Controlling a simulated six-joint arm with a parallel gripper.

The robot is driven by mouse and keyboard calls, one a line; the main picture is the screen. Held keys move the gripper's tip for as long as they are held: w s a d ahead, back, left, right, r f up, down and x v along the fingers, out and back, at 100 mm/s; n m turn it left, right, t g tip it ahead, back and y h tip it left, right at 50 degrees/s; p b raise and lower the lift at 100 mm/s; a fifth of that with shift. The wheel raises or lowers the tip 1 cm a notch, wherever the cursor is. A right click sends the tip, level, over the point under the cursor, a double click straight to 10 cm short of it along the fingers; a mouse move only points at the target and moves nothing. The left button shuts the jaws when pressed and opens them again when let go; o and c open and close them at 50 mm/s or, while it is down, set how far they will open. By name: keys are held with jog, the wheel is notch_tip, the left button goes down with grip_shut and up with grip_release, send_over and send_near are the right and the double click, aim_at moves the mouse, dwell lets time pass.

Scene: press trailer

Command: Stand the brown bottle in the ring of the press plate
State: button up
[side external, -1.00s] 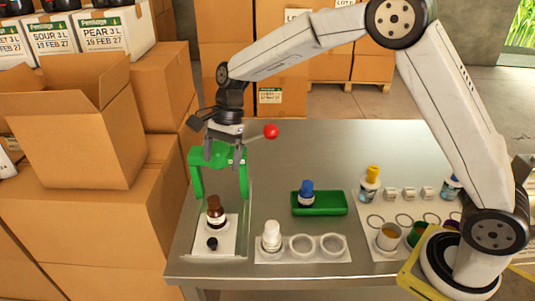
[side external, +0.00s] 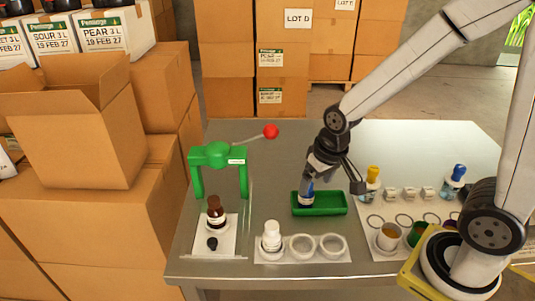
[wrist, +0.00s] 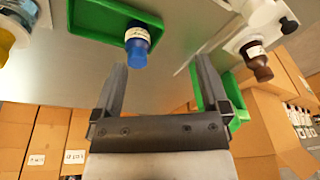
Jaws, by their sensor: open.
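The brown bottle (side external: 215,212) stands upright on the white press plate (side external: 228,243), below the green press (side external: 217,156). The ring around its base is too small to make out. In the wrist view the brown bottle (wrist: 258,62) also stands on the white plate (wrist: 262,16), well to the right of my fingers. My gripper (wrist: 160,65) is open and empty. It is over the green tray (side external: 333,205), close to the blue-capped bottle (side external: 306,198), which it partly hides. In the wrist view the blue cap (wrist: 137,40) lies just beyond the fingertips.
The press lever with its red ball (side external: 271,131) points up and right. A white bottle (side external: 271,238) stands in a rack with two empty rings. Yellow-capped (side external: 372,184) and blue-capped (side external: 454,182) dropper bottles and several cups stand at right. The table behind the tray is clear.

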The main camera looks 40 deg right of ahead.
jog(key=s, duration=0.1)
jog(key=s+n, duration=0.1)
jog(key=s+d+n, duration=0.1)
jog(key=shift+f, duration=0.4)
